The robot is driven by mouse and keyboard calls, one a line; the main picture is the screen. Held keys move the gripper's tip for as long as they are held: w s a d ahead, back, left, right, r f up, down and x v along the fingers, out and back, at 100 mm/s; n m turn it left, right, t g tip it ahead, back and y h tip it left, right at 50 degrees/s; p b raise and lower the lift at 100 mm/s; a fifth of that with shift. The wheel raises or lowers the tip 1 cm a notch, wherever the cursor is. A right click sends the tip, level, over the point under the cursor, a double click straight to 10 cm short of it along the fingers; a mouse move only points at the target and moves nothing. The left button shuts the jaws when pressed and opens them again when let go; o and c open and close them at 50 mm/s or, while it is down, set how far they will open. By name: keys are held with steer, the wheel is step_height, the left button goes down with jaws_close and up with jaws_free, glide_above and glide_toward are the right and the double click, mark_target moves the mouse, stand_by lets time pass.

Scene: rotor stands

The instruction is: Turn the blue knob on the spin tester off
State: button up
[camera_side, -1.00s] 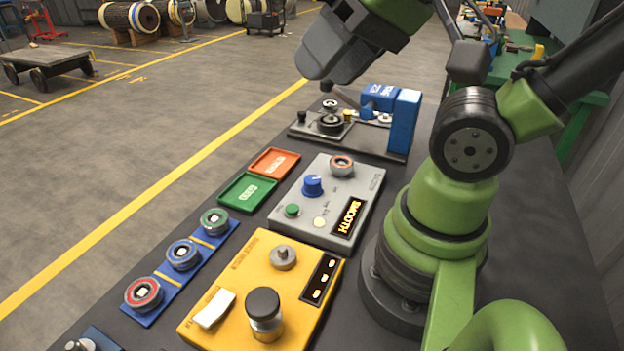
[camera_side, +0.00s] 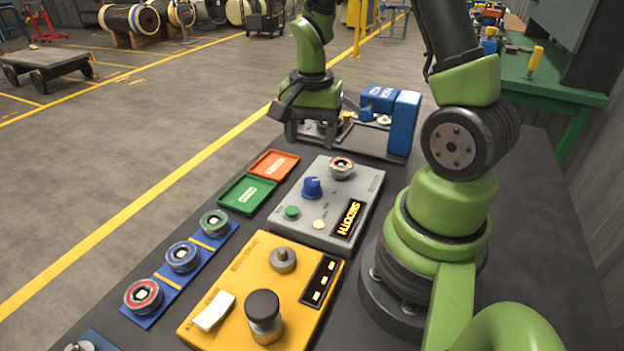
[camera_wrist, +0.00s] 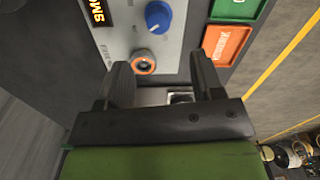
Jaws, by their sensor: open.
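The knob also shows near the top of the wrist view (camera_wrist: 158,16). A copper-coloured ring rotor (camera_side: 341,167) sits on the tester near its far end and shows in the wrist view (camera_wrist: 143,62). My gripper (camera_side: 310,138) is open and empty, fingers pointing down beyond the tester's far end, apart from the knob.
A green tray (camera_side: 247,194) and an orange tray (camera_side: 274,164) lie left of the tester. A yellow box (camera_side: 240,270) and a blue rack with several rotors (camera_side: 172,282) are nearer. A blue-and-grey device (camera_side: 403,125) stands at the bench's far end, partly behind my gripper.

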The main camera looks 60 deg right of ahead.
mark_target(312, 180)
steer(key=shift+d+f, duration=0.15)
steer(key=shift+f, duration=0.65)
step_height(312, 180, down, 9)
steer(key=shift+c, duration=0.4)
steer(key=c, duration=0.8)
steer(key=shift+c, duration=0.2)
steer(key=shift+n, duration=0.3)
steer(key=n, duration=1.3)
